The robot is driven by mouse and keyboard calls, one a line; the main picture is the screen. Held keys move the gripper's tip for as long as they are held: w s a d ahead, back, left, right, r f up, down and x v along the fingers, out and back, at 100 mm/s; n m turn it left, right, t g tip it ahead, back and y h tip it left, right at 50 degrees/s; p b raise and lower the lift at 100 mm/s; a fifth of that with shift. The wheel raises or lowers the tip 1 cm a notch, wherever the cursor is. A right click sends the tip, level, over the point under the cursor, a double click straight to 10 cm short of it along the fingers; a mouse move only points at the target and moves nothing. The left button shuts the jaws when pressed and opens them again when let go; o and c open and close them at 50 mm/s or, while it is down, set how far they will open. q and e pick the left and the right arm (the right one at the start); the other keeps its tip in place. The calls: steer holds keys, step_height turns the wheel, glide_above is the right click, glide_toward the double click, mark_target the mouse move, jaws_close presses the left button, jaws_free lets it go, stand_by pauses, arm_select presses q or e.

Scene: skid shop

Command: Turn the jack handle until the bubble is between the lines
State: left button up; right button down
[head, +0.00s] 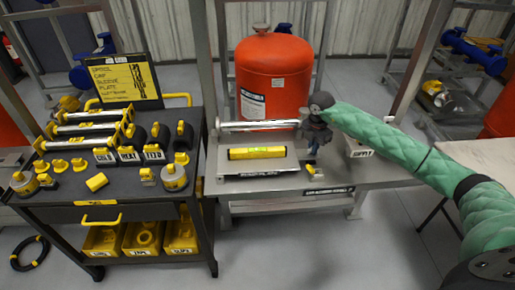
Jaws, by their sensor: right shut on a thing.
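A yellow spirit level (243,154) lies on a grey plate (279,167) on the bench in the middle. Its vial is too small here to tell where the bubble stands between the lines. My right arm, in a green sleeve, reaches in from the right. My right gripper (313,143) points down at the plate's right edge and is shut on what seems to be the jack handle, which the gripper mostly hides. My left gripper is not in view.
A red tank (273,75) stands behind the plate, with a metal pipe (258,126) in front of it. A small yellow-tipped part (316,169) lies below my right gripper. A black cart (130,205) with yellow parts stands at left.

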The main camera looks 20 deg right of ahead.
steer(key=shift+f+m, duration=0.1)
steer(key=shift+m, duration=0.3)
steer(key=shift+m, duration=0.6)
steer(key=c, duration=1.5)
jaws_free()
steer(key=shift+c, duration=0.2)
steer(key=shift+r, duration=0.25)
steer(key=shift+r+p, duration=1.6)
steer(key=shift+r, duration=1.75)
